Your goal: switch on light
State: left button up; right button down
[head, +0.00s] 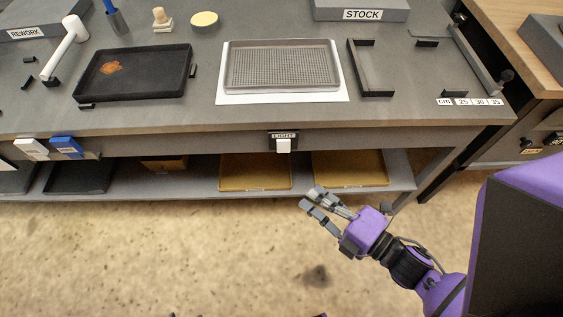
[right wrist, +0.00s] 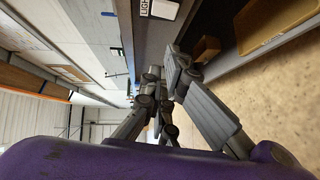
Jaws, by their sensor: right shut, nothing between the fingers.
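The light switch (head: 283,145) is a white rocker or lever on a dark plate labelled LIGHT (head: 283,135), fixed to the front edge of the workbench. In the right wrist view the LIGHT plate and white switch (right wrist: 164,8) show at the top edge. My right gripper (head: 311,198) is below and a little right of the switch, in front of the bench and apart from it. Its fingers are shut and empty. In the right wrist view its fingers (right wrist: 172,75) come together near the middle.
On the bench are a dark tray (head: 135,91) with an orange stain, a mesh tray (head: 240,86) on a white sheet and a mallet (head: 65,45). White and blue items (head: 67,147) hang at the front edge. A lower shelf (head: 205,187) holds yellowish trays. Open floor lies in front.

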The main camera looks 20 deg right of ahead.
aim_at(284, 146)
jog(key=w+d+p+x, duration=0.1)
jog(key=d+p+x, duration=0.1)
jog(key=x, duration=1)
jog(key=shift+w+f, duration=0.25)
jog(key=shift+w, duration=0.25)
